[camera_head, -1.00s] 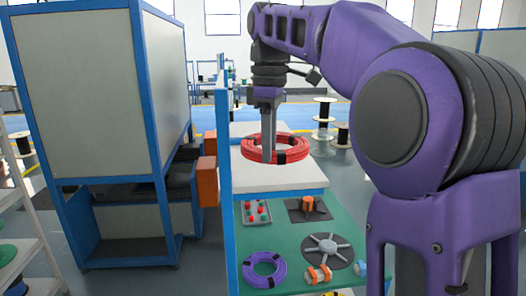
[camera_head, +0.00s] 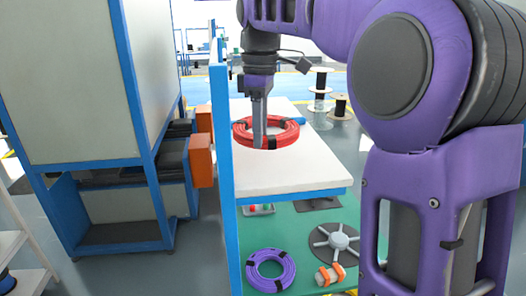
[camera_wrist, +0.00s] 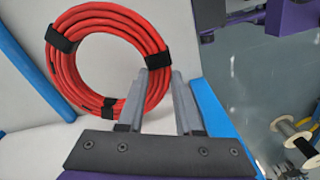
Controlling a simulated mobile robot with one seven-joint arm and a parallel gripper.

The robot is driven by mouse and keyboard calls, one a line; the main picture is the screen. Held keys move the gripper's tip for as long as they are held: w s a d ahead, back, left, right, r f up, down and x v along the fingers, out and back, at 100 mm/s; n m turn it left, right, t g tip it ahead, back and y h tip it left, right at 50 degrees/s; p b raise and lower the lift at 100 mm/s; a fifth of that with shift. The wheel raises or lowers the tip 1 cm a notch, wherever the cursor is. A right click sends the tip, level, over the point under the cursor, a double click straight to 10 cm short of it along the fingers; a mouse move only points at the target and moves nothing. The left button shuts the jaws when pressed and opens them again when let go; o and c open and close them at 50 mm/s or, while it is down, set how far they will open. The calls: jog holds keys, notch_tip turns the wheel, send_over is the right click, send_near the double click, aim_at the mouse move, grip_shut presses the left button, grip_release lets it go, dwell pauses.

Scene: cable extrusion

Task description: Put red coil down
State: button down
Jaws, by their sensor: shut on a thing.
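The red coil (camera_head: 285,138), bound with black bands, is level over the white top board (camera_head: 290,177) of the blue-framed stand. I cannot tell for sure whether it rests on the board or hangs just above it. The exact contact is partly hidden.
A blue upright (camera_head: 222,170) stands close left of the board. Below is a green shelf (camera_head: 300,220) with a purple coil (camera_head: 270,270) and a grey spoked disc (camera_head: 335,240). Bare board lies in front of the red coil. Cable spools (camera_head: 340,105) stand behind right.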

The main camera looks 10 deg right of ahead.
aim_at(260, 170)
jog(key=shift+f, duration=2.7)
jog(key=shift+f, duration=0.2)
jog(key=c, duration=0.6)
grip_release()
jog(key=shift+r, duration=0.1)
notch_tip(260, 170, up, 12)
jog(key=shift+r, duration=0.15)
